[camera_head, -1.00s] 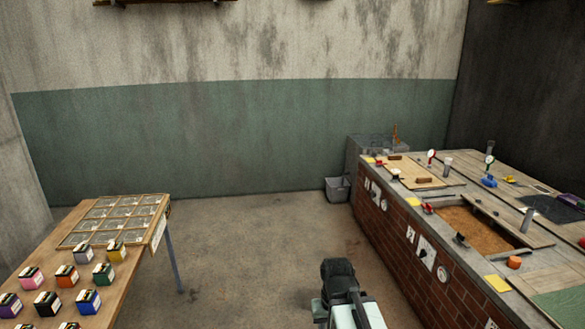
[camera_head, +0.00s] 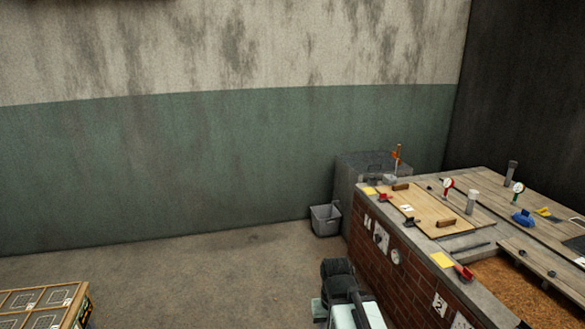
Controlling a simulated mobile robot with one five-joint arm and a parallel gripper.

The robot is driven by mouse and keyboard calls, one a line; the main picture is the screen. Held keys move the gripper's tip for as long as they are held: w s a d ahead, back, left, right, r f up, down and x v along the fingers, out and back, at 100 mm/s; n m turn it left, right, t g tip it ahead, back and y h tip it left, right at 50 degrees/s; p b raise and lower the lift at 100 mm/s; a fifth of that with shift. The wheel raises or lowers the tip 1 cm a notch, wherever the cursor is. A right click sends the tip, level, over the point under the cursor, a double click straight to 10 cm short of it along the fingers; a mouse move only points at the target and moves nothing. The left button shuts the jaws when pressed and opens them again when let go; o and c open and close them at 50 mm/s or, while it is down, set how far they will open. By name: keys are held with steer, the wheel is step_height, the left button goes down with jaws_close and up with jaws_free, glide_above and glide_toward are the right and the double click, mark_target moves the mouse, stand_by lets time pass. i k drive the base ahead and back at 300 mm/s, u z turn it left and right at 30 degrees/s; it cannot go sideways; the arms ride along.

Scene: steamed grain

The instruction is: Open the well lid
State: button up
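A flat wooden well lid (camera_head: 428,207) lies over the far section of the brick counter, with a small brown block at its far edge and another at its near edge. A white card rests on it. It looks closed and flat. Nearer, a well of brown grain (camera_head: 515,293) is uncovered, with a plank (camera_head: 548,268) along its right side. My gripper (camera_head: 338,272) is low in the middle of the picture, left of the counter and apart from the lid. Its fingers cannot be made out.
The brick counter (camera_head: 378,262) has red handles, yellow cards and gauges on top. A grey bin (camera_head: 325,219) and a grey cabinet (camera_head: 345,180) stand beyond it by the wall. A table with a framed tray (camera_head: 84,290) is at lower left. The floor between is clear.

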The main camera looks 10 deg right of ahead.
mark_target(362, 163)
steer(key=z, duration=0.1)
steer(key=i, duration=4.85)
steer(key=z, duration=0.05)
